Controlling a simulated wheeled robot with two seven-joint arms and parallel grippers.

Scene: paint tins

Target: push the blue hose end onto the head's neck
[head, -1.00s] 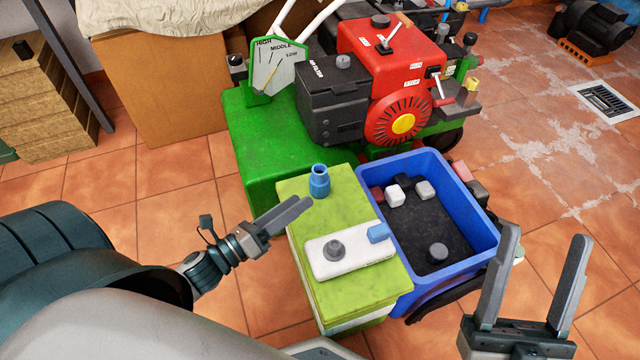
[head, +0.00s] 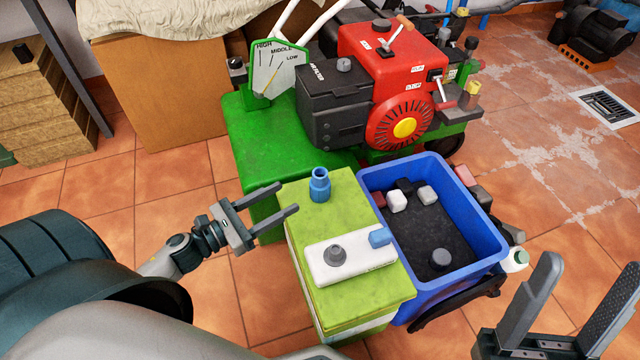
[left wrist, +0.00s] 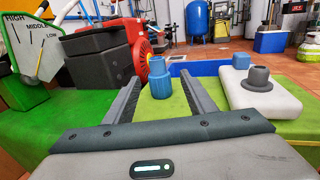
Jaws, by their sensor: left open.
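The blue hose end (head: 320,185) stands upright on the far part of the yellow-green box top (head: 345,205). The head is a white block (head: 352,263) lying nearer on the same top, with a dark grey neck (head: 335,255) pointing up and a blue piece (head: 380,237) at its far right corner. My left gripper (head: 287,198) is open and empty, left of the hose end, with its fingers pointing towards it. In the left wrist view the hose end (left wrist: 161,80) shows between the two fingers, beyond or near their tips. My right gripper (head: 592,265) is open and empty at the lower right.
A blue crate (head: 480,215) with several small blocks stands right of the box. Behind are a green machine base (head: 265,145) and a red engine (head: 385,50). A cardboard box (head: 165,95) stands at the back left. Tiled floor is free left of the box.

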